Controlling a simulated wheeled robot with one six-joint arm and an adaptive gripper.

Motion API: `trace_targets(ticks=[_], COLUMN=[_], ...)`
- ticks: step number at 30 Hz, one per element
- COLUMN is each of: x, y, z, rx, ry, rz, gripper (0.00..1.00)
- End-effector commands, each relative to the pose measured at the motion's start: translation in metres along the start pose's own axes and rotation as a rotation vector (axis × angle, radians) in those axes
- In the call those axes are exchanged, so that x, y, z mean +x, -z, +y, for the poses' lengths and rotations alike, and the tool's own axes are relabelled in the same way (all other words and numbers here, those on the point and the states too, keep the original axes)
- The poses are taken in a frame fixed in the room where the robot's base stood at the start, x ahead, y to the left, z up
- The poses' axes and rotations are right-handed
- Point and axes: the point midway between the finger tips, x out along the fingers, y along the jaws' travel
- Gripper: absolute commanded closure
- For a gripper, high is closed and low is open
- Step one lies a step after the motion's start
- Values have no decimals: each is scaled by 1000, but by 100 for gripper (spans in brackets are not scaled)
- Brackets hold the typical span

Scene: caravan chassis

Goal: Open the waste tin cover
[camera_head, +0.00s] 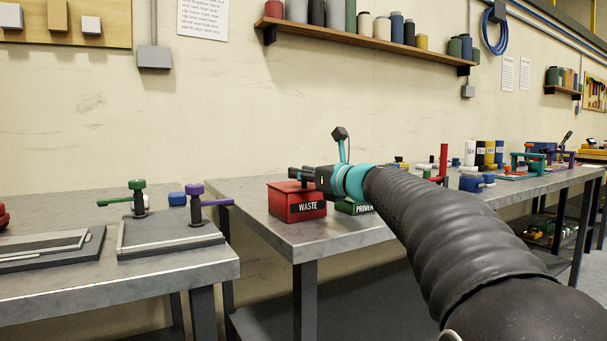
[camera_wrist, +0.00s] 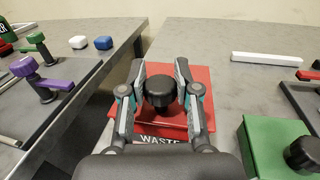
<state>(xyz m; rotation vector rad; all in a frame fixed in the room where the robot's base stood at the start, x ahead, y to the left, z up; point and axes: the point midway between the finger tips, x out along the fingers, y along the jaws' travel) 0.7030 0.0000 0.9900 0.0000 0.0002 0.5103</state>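The red waste tin (camera_head: 297,203) stands on the grey bench, its front label reading WASTE. In the wrist view its red cover (camera_wrist: 160,121) lies flat and looks shut, with a round black knob (camera_wrist: 160,92) on top. My gripper (camera_wrist: 160,68) is open, with one finger on each side of the knob. Small gaps seem to show between fingers and knob; contact is hard to tell. In the head view my gripper (camera_head: 299,174) is low over the tin, and the knob is hidden behind or between the fingers.
A green primer tin (camera_head: 353,208) with a black knob stands close to the right. A white bar (camera_wrist: 267,58) lies behind it. A left bench holds purple (camera_head: 196,203) and green (camera_head: 138,198) clamps, across a gap. Bench surface behind the waste tin is clear.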

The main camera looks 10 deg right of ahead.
Motion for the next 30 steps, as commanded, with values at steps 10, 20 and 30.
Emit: trace_targets(ticks=[10, 20, 30], x=[3, 44, 46], y=[-1, -2, 0], z=[0, -8, -9], rx=[0, 1, 0], ry=[-1, -2, -1], rz=[0, 0, -1], gripper=[100, 100, 62])
